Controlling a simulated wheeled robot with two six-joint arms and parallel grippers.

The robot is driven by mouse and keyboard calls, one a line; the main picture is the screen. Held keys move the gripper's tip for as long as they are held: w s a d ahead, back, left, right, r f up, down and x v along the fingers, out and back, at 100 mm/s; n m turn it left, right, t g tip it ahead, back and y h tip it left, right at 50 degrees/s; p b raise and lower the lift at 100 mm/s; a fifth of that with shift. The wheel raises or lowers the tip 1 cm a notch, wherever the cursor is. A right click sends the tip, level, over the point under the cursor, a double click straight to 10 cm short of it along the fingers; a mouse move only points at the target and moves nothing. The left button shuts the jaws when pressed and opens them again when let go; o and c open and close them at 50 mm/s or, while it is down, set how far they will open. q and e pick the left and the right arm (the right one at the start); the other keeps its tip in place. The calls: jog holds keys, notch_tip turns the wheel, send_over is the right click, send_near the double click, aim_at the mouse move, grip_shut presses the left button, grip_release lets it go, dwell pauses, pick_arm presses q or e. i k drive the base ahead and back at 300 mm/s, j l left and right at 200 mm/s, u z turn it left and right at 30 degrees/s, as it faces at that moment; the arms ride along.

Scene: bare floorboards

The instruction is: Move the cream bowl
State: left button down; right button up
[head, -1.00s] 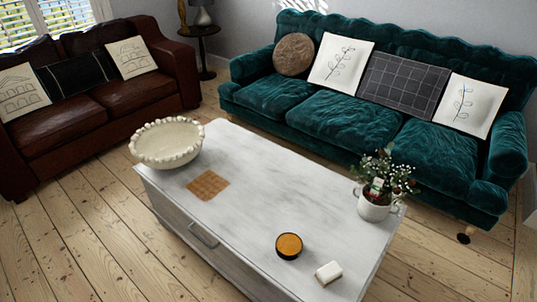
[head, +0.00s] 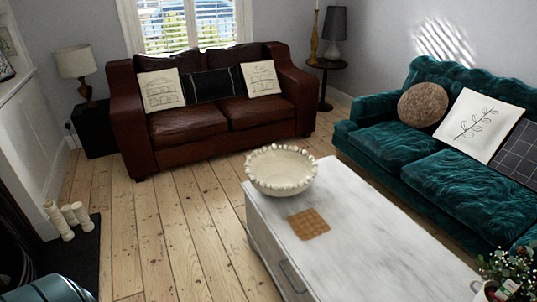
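The cream bowl (head: 280,172) has a beaded rim and looks empty. It stands upright at the far left end of the white coffee table (head: 378,240), close to the table's edge. A brown square mat (head: 309,224) lies on the table just in front of the bowl, apart from it. Neither of my grippers is in the head view.
A brown leather sofa (head: 190,125) stands behind the table and a green sofa (head: 420,150) to its right. Bare floorboards (head: 180,225) lie open left of the table. A potted plant (head: 505,275) is at lower right.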

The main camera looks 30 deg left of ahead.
aim_at(280, 172)
jog(key=i+j+z, duration=0.1)
jog(key=j, duration=0.4)
jog(key=i+j+z, duration=0.15)
jog(key=j, duration=0.4)
jog(key=i+j+z, duration=0.1)
jog(key=j, duration=0.4)
jog(key=i+j+z, duration=0.1)
jog(key=j, duration=0.45)
jog(key=i+j+z, duration=0.1)
jog(key=j, duration=0.45)
